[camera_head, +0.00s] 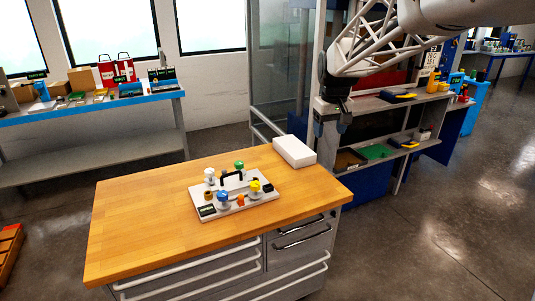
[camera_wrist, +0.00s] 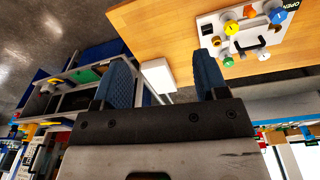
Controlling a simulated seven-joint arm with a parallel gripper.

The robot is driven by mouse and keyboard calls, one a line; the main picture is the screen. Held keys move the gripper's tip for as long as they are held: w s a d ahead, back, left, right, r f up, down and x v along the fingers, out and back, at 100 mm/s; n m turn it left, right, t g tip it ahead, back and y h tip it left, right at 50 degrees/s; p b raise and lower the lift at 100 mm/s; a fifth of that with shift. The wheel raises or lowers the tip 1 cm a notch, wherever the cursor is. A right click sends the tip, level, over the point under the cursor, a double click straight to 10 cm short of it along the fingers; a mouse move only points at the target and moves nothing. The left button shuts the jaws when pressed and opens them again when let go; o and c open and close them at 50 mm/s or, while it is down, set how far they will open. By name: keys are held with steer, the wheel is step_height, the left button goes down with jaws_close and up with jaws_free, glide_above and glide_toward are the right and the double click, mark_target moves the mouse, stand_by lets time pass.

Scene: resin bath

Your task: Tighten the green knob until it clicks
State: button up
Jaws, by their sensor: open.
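The green knob (camera_head: 239,164) sits at the back of a white board (camera_head: 262,200) on the wooden workbench. It also shows in the wrist view (camera_wrist: 228,62), at the board's lower edge. The board also carries a blue knob (camera_head: 223,196), a yellow knob (camera_head: 255,186), a white knob (camera_head: 209,173) and a black handle (camera_head: 226,176). My gripper (camera_head: 332,125) hangs beyond the bench's right back corner, well apart from the board. In the wrist view its two blue fingers (camera_wrist: 162,68) are spread, with nothing held between them.
A white box (camera_head: 294,151) lies at the bench's back right corner, between my gripper and the board. The left of the wooden bench top (camera_head: 140,220) is clear. Shelves with trays (camera_head: 375,151) stand behind and right of my gripper.

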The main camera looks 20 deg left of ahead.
steer(key=w+a+f+n, duration=0.1)
steer(key=w+a+f, duration=0.35)
steer(key=a, duration=0.35)
steer(key=w+a+f+n, duration=0.1)
steer(key=w+a+f, duration=0.2)
steer(key=w+a, duration=0.35)
steer(key=n+g, duration=0.1)
steer(key=n, duration=0.2)
glide_toward(239, 163)
steer(key=shift+w+d+f, duration=0.15)
steer(key=shift+d+f, duration=0.2)
steer(key=shift+f, duration=0.1)
steer(key=shift+a+f, duration=0.35)
steer(key=shift+a, duration=0.15)
steer(key=shift+f, duration=3.9)
steer(key=shift+c, duration=0.5)
